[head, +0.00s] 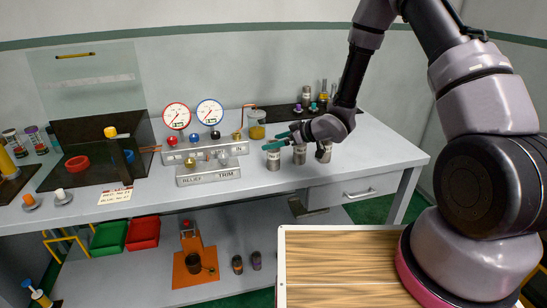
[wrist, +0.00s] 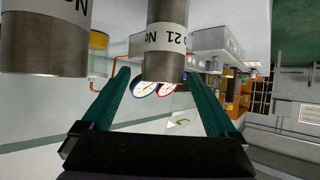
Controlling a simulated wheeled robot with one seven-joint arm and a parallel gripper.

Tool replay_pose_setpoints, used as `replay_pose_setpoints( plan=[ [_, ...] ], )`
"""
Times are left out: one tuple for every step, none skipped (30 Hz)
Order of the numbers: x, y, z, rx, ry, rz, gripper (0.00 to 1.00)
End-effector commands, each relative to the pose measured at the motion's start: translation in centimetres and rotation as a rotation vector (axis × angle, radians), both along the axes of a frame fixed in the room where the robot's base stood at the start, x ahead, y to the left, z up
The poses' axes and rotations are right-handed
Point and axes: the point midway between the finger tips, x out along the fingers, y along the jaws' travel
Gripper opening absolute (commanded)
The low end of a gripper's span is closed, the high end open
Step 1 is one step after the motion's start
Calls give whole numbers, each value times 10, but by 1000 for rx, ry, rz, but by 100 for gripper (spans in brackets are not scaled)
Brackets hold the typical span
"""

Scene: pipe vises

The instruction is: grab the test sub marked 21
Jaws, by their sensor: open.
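The test sub marked 21 (wrist: 166,38) is a grey metal cylinder with a white label band. In the wrist view it hangs upside down in the picture, between or just beyond my fingertips, closer to the right one. My gripper (wrist: 156,72) is open, its two teal fingers apart with nothing held. In the head view my gripper (head: 269,141) reaches leftward at the tops of several similar subs. The leftmost sub (head: 273,161) there appears to be 21, but its label is too small to read. Whether a finger touches it I cannot tell.
A second sub (wrist: 45,40) with a partly cut-off label stands close on the left in the wrist view. The middle sub (head: 299,155) and right sub (head: 323,153) stand beside my fingers. The gauge panel (head: 206,152) lies left of them. Bench at right is clear.

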Motion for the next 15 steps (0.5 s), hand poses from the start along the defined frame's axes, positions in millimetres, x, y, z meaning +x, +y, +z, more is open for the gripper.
replay_pose_setpoints(
  plan=[
    [1,8,-5,-1,1,4,93],
    [3,12,-8,-1,0,4,93],
    [4,16,-13,-2,1,4,93],
    [6,20,-15,-1,-1,4,93],
    [8,23,-16,-1,-1,3,93],
    [10,26,-18,0,-1,3,93],
    [11,28,-19,0,0,2,93],
    [12,30,-20,0,0,2,93],
    [14,31,-21,0,0,1,93],
    [14,32,-22,0,0,0,93],
    [15,32,-22,0,0,0,93],
    [15,32,-22,0,0,-1,93],
    [15,32,-22,0,0,-1,93],
    [15,32,-22,0,0,-1,93],
    [15,32,-21,0,0,-1,93]
  ],
)
